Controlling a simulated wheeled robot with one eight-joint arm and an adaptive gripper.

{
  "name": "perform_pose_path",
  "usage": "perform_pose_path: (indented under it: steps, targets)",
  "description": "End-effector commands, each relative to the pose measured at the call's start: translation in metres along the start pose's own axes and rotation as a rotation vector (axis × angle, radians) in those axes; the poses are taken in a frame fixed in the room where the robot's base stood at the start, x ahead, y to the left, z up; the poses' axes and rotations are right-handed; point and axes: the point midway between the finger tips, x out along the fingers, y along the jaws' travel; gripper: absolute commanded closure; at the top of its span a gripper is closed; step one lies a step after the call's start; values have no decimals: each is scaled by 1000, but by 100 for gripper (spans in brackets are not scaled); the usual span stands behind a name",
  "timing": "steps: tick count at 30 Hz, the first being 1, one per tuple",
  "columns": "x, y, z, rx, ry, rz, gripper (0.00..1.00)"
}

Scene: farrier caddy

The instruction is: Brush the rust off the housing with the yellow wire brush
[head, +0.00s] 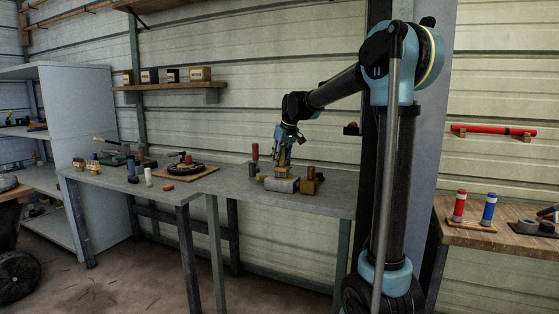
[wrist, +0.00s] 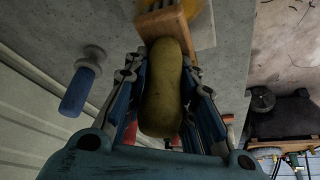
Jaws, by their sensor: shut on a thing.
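My gripper (head: 285,155) is low over the middle bench in the head view. In the wrist view my gripper (wrist: 162,82) is shut on the brush's olive-yellow handle (wrist: 160,95), a finger on each side. The handle joins a light wooden block (wrist: 162,24), cut off by the top edge. A blurred yellow patch (wrist: 200,15) lies beside this block; I cannot tell whether it is bristles or rust. In the head view a pale grey block (head: 281,185), possibly the housing, is beneath the gripper. Contact between brush and block is too small to tell.
A brown block with a knob (head: 309,183) stands close right of the gripper, and a red-topped cylinder (head: 255,153) close left. A blue-handled object (wrist: 78,90) shows in the wrist view. A black round item (head: 186,171) sits farther left. The bench front right (head: 335,198) is clear.

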Motion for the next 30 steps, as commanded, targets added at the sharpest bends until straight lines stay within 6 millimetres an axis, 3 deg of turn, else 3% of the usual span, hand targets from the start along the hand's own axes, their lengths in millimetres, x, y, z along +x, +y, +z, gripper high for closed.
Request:
perform_pose_path:
  steps: [17,30]
  targets:
    - [4,0,3,0,0,0,100]
    - [-5,12,18,0,0,0,100]
